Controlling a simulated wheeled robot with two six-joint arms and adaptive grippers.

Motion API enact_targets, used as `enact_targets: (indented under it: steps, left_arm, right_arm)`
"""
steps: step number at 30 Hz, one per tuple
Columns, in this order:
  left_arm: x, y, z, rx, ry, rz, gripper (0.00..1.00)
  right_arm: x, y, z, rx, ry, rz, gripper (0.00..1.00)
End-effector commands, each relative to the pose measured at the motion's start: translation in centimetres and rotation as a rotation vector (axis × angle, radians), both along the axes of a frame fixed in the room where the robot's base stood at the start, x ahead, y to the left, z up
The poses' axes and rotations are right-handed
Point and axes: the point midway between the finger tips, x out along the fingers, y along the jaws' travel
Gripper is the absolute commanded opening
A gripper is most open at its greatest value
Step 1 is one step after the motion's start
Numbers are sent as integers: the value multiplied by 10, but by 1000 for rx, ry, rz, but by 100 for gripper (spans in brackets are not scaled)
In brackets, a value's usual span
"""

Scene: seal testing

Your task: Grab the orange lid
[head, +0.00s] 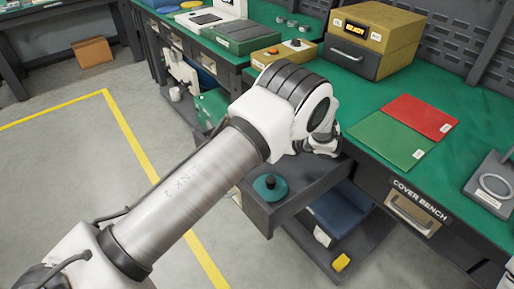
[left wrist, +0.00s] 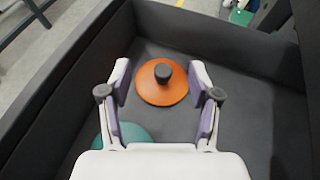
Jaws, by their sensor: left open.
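The orange lid (left wrist: 150,92), a flat disc with a dark knob, lies on the floor of a dark grey drawer (left wrist: 262,115) in the left wrist view. My left gripper (left wrist: 161,72) is open, its purple-lined fingers at either side of the lid in that picture. I cannot tell how far above the lid the fingers are. A teal lid (left wrist: 125,135) is partly hidden by my gripper at lower left. In the head view, the teal lid (head: 270,187) shows in the open drawer (head: 262,216), while my arm hides the orange lid and most of the left gripper.
Above is a green-topped bench (head: 358,165) with a green and red mat (head: 425,115) and a yellow box (head: 378,35).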

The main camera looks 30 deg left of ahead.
Motion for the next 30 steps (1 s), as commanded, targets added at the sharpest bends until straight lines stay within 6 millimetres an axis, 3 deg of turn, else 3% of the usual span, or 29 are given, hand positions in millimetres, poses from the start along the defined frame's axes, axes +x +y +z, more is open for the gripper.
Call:
enact_targets:
  steps: [1,12,16,30]
  left_arm:
    - [0,0,-18,0,1,1,62]
    - [-1,0,-75,0,1,0,62]
    - [0,10,-80,-1,1,2,62]
    - [3,74,-100,-1,0,1,62]
  right_arm:
    - [-1,0,-18,0,2,0,39]
    - [-1,0,-75,0,2,0,39]
    - [-1,0,-76,0,2,0,39]
    - [-1,0,-82,0,2,0,39]
